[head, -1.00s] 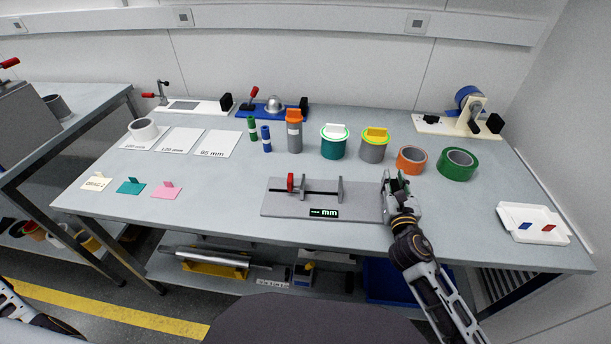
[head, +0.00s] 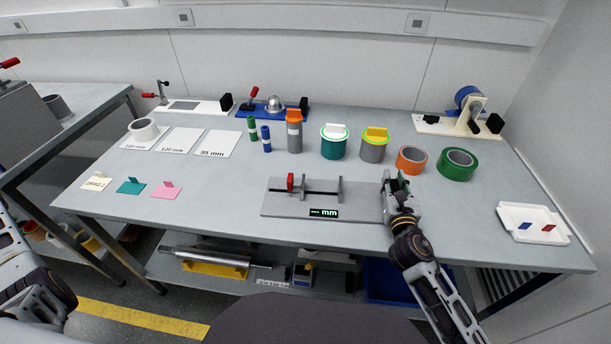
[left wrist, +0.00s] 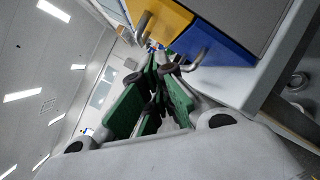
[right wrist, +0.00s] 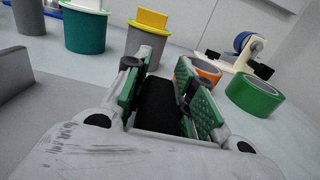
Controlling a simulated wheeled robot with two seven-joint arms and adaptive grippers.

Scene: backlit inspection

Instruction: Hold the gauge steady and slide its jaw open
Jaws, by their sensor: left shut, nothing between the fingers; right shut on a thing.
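The gauge is a grey plate (head: 290,206) lying on the bench with a dark rail, a red-marked jaw (head: 291,182) at left and a grey jaw (head: 340,188) right of the rail's middle. The two jaws stand apart. A small display reading mm (head: 323,213) is on its front edge. My right gripper (head: 397,184) is at the gauge's right end, shut on a dark block (right wrist: 160,106) between its fingers; the gripper hides that end. My left gripper (left wrist: 155,92) is shut and empty, away from the gauge; the head view shows only its arm.
Behind the gauge stand a teal-green pot (head: 334,148), a grey pot with yellow lid (head: 373,150), an orange-capped cylinder (head: 294,138) and orange (head: 411,161) and green (head: 457,164) tape rolls. A white tray (head: 515,234) lies right.

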